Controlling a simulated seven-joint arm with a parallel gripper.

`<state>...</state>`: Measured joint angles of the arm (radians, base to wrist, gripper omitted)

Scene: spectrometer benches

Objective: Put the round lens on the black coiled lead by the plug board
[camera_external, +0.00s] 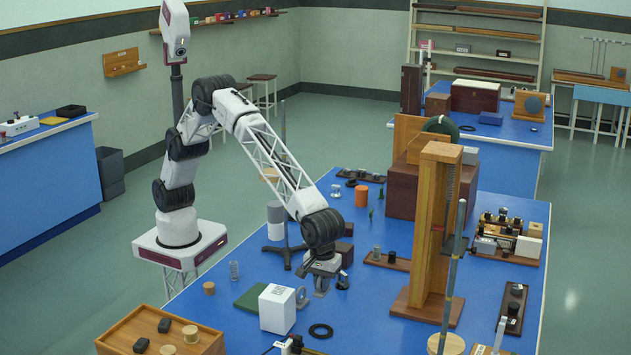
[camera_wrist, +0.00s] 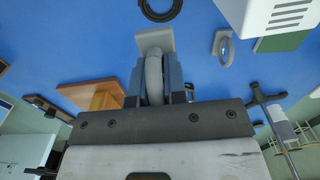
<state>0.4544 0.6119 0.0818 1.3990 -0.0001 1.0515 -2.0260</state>
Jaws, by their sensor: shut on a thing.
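My gripper (camera_external: 321,277) is shut on a round lens (camera_external: 321,291), low over the blue bench top. In the wrist view my gripper (camera_wrist: 161,92) has its dark fingers on both sides of the lens's grey ring, with its pale block-like foot (camera_wrist: 155,40) beyond them. I cannot tell whether the foot touches the bench. The black coiled lead (camera_external: 321,331) lies flat as a ring on the bench, in front of the gripper and apart from the lens. It also shows at the top edge of the wrist view (camera_wrist: 160,10). The plug board (camera_external: 291,345) is partly cut off at the bottom edge.
A second ring-shaped lens (camera_external: 302,297) stands left of my gripper, beside a white vented box (camera_external: 277,308) and a green slab (camera_external: 253,298). A tall wooden stand (camera_external: 434,230) rises to the right.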

